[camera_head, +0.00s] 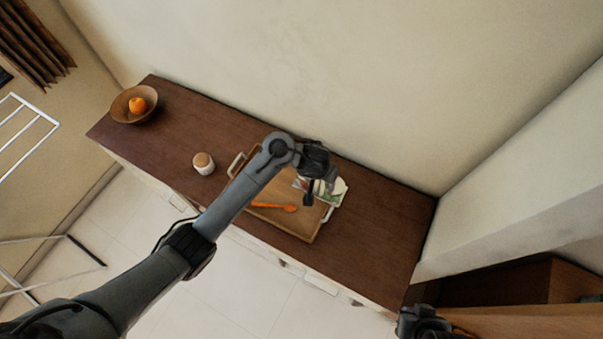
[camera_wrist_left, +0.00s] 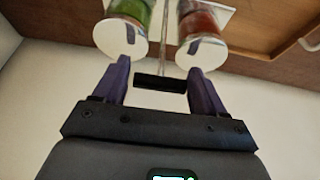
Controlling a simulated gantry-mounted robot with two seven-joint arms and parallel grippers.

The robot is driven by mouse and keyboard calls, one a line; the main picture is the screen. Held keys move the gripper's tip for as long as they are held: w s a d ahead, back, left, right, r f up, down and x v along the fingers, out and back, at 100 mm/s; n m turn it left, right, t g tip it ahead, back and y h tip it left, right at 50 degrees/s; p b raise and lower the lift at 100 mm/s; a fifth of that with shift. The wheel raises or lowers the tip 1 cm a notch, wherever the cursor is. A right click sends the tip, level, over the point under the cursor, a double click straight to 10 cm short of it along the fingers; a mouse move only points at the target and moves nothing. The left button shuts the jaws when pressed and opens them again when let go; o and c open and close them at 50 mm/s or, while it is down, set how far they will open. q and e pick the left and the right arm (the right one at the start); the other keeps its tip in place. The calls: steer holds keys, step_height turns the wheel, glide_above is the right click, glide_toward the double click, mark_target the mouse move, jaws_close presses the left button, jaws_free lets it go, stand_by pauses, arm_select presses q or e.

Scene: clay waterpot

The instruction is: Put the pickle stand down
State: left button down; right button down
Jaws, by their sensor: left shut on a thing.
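The pickle stand (camera_head: 338,190) is at the right end of the wooden tray (camera_head: 262,222), partly hidden by my left gripper (camera_head: 318,186). In the left wrist view the stand shows a jar with green contents (camera_wrist_left: 132,10), a jar with red contents (camera_wrist_left: 200,18), white lids, a thin rod and a black handle (camera_wrist_left: 160,82). My left gripper (camera_wrist_left: 162,80) is shut on the handle, between its two fingers. I cannot tell whether the stand's base touches the tray. My right gripper (camera_head: 424,322) is at the lower right edge, its fingers unclear.
An orange spoon-like utensil (camera_head: 275,207) lies in the tray. A small lidded pot (camera_head: 203,163) stands left of the tray. A bowl (camera_head: 122,109) with an orange fruit (camera_head: 138,105) is at the far left. The brown counter (camera_head: 380,225) is clear right of the tray.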

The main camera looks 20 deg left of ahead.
arm_select(q)
steer(key=a+f, duration=0.1)
steer(key=a, duration=0.1)
steer(key=w+a+f+b, duration=0.1)
steer(key=a, duration=0.1)
steer(key=w+a+f, duration=0.1)
steer(key=a+f, duration=0.1)
steer(key=shift+w+a+b, duration=0.1)
steer(key=shift+a+b, duration=0.05)
steer(key=shift+b, duration=0.15)
steer(key=shift+f+b, duration=0.75)
steer(key=shift+f, duration=1.2)
steer(key=shift+f, duration=0.1)
steer(key=shift+f, duration=0.1)
steer(key=shift+c, duration=0.3)
jaws_free()
